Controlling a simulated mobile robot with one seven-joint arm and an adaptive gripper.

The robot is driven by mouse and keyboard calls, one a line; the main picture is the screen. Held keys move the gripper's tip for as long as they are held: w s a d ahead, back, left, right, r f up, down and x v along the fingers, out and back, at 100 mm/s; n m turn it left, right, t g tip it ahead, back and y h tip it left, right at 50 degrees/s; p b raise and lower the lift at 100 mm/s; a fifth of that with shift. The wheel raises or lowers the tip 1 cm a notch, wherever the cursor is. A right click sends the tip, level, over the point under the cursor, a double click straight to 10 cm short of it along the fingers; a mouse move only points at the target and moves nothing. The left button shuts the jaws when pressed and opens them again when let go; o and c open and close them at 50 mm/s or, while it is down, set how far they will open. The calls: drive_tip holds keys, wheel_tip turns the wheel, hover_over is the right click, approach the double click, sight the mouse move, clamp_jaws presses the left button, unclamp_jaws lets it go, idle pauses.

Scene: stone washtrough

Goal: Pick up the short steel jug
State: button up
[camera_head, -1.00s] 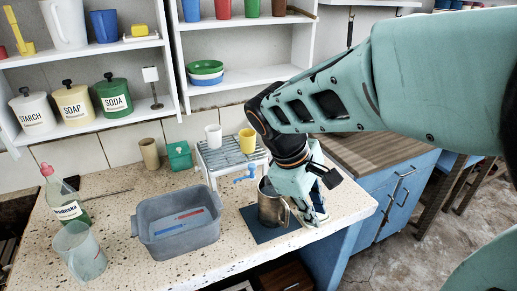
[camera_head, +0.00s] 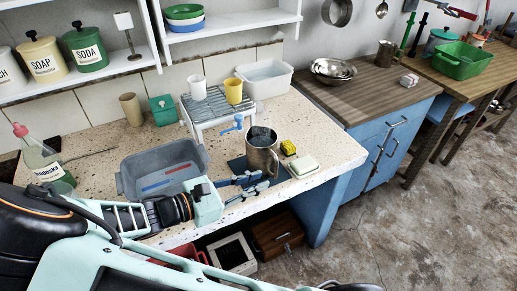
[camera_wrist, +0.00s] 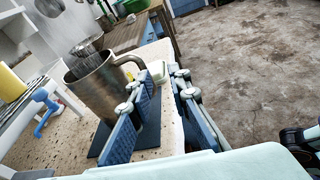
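The steel jug (camera_head: 262,158) stands upright on a dark blue mat (camera_head: 237,166) near the front edge of the stone worktop. Something grey and ribbed shows in its mouth. My gripper (camera_head: 258,182) comes from the lower left, its fingers low in front of the jug. In the wrist view, the jug (camera_wrist: 98,85) is left of and beyond the fingers, its handle at upper right. The left finger hides part of its lower side; contact is unclear. My gripper (camera_wrist: 160,78) is open, with nothing between the fingers. Another steel mug (camera_head: 385,54) stands on the wooden counter.
A grey basin (camera_head: 128,184) is left of the jug. Open floor lies right.

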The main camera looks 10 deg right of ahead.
sight(275, 166)
drive_tip(key=w+d+n+t, duration=0.1)
drive_tip(key=w+d, duration=0.1)
drive_tip(key=w+d+f+n+t, duration=0.1)
drive_tip(key=w+d, duration=0.1)
drive_tip(key=w+d+f+t, duration=0.1)
drive_tip(key=w+d, duration=0.1)
drive_tip(key=d, duration=0.1)
drive_tip(key=shift+w+n+h, duration=0.3)
drive_tip(key=shift+n+h, duration=0.1)
idle(0.3)
drive_tip(key=shift+c, duration=0.2)
clamp_jaws()
drive_tip(key=shift+d+r, duration=0.1)
drive_tip(key=shift+r, duration=0.05)
